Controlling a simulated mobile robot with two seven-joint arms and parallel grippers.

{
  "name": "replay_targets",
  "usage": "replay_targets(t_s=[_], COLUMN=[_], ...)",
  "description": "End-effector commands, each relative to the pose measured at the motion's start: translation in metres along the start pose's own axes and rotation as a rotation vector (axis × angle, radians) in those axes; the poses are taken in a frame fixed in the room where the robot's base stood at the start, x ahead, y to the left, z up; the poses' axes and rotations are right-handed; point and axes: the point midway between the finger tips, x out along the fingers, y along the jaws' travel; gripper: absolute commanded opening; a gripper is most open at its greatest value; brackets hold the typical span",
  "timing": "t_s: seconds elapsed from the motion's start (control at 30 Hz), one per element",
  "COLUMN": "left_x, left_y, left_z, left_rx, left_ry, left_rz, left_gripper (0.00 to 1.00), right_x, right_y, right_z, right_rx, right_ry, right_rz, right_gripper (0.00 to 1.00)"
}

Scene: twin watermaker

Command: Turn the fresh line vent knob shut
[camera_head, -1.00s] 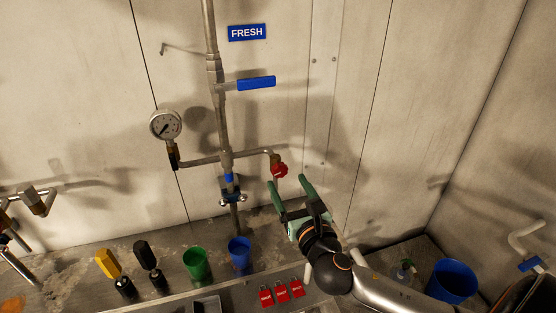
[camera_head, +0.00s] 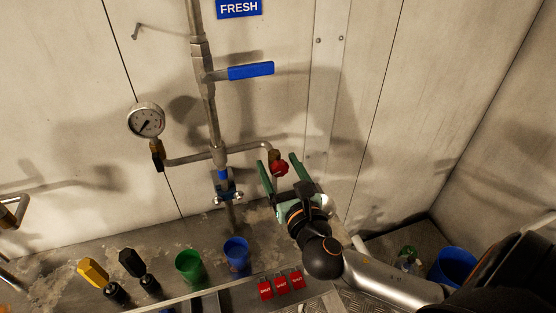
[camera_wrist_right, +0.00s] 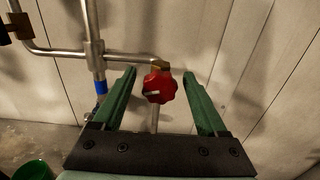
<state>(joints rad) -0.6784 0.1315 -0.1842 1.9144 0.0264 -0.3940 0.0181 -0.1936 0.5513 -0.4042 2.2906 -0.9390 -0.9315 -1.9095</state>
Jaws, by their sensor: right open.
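The vent knob (camera_head: 280,167) is a red lobed knob at the right end of a thin branch pipe on the fresh line, below the blue FRESH sign (camera_head: 239,8). My right gripper (camera_head: 278,162) has its green fingers open, one on each side of the knob. In the right wrist view the knob (camera_wrist_right: 159,87) lies between the two fingertips (camera_wrist_right: 160,72), with a visible gap on both sides. It has a pale mark on its face. Whether the fingers reach its depth is hard to tell. My left gripper is out of view.
A blue lever handle (camera_head: 251,71) sits on the pipe above, and a pressure gauge (camera_head: 146,120) on the left. On the counter are a green cup (camera_head: 190,266), a blue cup (camera_head: 236,254), yellow and black handled tools and red tags (camera_head: 282,284). A blue bucket (camera_head: 453,268) stands lower right.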

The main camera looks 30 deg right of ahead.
Motion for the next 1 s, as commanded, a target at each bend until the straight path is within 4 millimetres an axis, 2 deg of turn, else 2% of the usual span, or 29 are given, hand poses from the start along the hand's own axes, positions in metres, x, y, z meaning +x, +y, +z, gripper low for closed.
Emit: replay_targets(t_s=[0.3,0.9,1.0], left_x=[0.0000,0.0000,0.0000], left_y=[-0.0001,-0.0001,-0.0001], left_z=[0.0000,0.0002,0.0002], left_rx=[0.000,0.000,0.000], left_ry=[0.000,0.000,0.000], left_rz=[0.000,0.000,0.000], left_gripper=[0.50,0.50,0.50], right_x=[-0.0004,-0.0002,-0.0002], right_y=[0.0002,0.0001,0.0001], right_z=[-0.0001,0.0001,0.0002], right_rx=[0.000,0.000,0.000], right_ry=[0.000,0.000,0.000], right_rz=[0.000,0.000,0.000], right_gripper=[0.73,0.06,0.00])
